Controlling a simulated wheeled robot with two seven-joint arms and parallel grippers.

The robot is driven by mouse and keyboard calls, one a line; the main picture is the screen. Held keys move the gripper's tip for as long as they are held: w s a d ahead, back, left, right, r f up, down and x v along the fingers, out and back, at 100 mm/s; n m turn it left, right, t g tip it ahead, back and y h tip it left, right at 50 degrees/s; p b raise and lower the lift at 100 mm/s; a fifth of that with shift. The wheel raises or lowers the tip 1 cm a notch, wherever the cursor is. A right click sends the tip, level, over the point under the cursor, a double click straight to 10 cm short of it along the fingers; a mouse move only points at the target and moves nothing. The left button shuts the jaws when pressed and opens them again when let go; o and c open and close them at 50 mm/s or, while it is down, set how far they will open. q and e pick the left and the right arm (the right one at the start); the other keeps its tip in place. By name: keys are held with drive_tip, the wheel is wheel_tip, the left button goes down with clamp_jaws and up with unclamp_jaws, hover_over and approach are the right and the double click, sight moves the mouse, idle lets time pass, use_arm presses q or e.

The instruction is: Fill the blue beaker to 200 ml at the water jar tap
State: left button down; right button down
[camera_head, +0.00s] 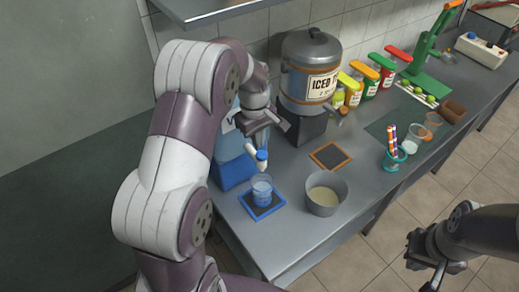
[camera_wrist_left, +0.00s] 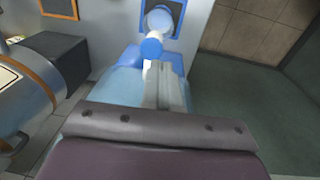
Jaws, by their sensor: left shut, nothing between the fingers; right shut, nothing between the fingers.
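The blue beaker (camera_head: 262,187) stands upright on a blue-framed dark mat (camera_head: 262,203) near the counter's front left; it holds some liquid, but its level marks are too small to read. The water jar (camera_head: 228,150) has a blue base and stands behind it, partly hidden by my left arm. Its white tap with a blue end (camera_head: 261,156) sits above the beaker. My left gripper (camera_head: 265,132) is shut and empty, just above the tap; I cannot tell if it touches. The left wrist view shows the tap (camera_wrist_left: 152,48) and beaker (camera_wrist_left: 160,20). My right gripper (camera_head: 424,265) is shut and empty, off the counter.
A grey pot of pale contents (camera_head: 324,193) stands right of the beaker. The iced tea urn (camera_head: 309,75) is behind, with an orange-framed mat (camera_head: 330,156) before it. Several coloured-lid jars, a teal cup of sticks (camera_head: 394,158) and a green press (camera_head: 428,60) stand further right.

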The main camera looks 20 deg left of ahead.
use_arm(q)
wheel_tip(320, 180, up, 7)
drive_tip(key=shift+a+f, duration=0.2)
use_arm(e)
drive_tip(key=shift+a+f, duration=0.1)
drive_tip(key=shift+f, duration=0.1)
use_arm(q)
drive_tip(key=shift+a, duration=0.1)
use_arm(e)
drive_tip(key=shift+w+a, duration=0.1)
drive_tip(key=shift+w, duration=0.05)
idle(0.5)
